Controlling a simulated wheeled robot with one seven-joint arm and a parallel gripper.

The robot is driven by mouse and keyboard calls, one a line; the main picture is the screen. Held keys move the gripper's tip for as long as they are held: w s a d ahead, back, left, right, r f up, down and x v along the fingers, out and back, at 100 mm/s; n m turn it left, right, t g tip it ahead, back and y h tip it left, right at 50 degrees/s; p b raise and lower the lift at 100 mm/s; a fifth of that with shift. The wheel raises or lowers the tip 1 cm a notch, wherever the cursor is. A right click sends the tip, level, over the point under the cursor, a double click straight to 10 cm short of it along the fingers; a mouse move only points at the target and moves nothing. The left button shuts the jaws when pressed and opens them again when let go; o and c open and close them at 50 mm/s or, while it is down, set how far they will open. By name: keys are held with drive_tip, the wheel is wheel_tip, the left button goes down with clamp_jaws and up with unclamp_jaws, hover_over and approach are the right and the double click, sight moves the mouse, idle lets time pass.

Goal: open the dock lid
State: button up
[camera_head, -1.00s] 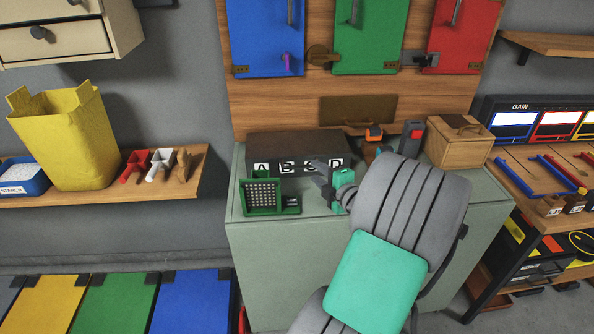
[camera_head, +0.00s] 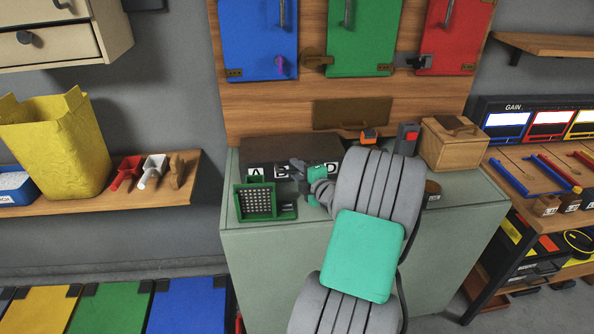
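No part carries the name dock, so I cannot tell for sure which lid is meant. A low dark brown box (camera_head: 275,150) with white letter labels along its front stands on the grey-green cabinet. In front of it, at the left, is a small green unit with an upright perforated panel (camera_head: 258,201). My gripper (camera_head: 297,177) is just in front of the brown box's labels, right of the green unit, and hides part of the label row. Its fingers are small and overlap the box front, so I cannot tell their opening or any contact.
A wooden box (camera_head: 453,147) stands at the cabinet's right, with a small orange item (camera_head: 368,136) and a dark grey-red item (camera_head: 407,138) left of it. My arm covers the middle of the cabinet top (camera_head: 457,200). Blue, green and red doors (camera_head: 450,35) hang above.

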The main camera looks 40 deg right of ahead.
clamp_jaws()
drive_tip(key=shift+a, duration=0.1)
idle(1.2)
